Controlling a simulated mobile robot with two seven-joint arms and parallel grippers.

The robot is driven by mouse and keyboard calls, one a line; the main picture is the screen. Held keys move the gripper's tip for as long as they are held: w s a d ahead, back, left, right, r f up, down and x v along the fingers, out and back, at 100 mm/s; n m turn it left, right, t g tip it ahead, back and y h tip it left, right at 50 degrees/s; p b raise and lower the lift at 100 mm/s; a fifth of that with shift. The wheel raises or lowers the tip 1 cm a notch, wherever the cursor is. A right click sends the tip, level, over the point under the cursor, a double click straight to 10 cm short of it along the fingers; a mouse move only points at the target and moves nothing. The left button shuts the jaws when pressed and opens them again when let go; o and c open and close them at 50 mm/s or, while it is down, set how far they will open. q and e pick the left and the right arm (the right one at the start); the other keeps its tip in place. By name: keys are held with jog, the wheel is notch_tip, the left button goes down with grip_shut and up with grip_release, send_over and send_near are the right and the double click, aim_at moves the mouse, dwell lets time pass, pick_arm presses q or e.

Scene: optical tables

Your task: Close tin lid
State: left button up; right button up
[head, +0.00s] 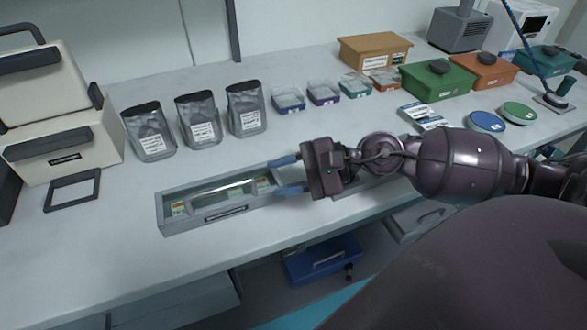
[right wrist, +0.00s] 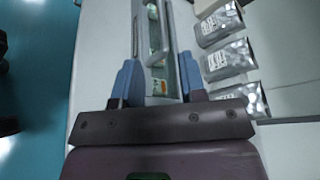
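The tin (head: 166,217) is a long, shallow grey box with a label on its front, lying on the bench at the middle left in the head view. A clear, glassy lid pane (head: 224,190) shows over it, with small coloured items beneath. My right gripper (head: 287,175) is open at the tin's right part, its blue fingers apart. In the right wrist view, the fingers (right wrist: 159,80) lie on either side of the tin (right wrist: 136,25). I cannot tell whether they touch it. My gripper and arm hide part of the tin's right side. My left gripper is not in view.
Several silver pouches (head: 198,120) stand behind the tin. A black frame (head: 72,190) lies to its left by a cream case (head: 62,145). Small clear boxes (head: 288,101) and green and orange bins (head: 437,78) stand farther back. The bench front left is clear.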

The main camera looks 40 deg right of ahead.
jog(key=shift+v, duration=1.1)
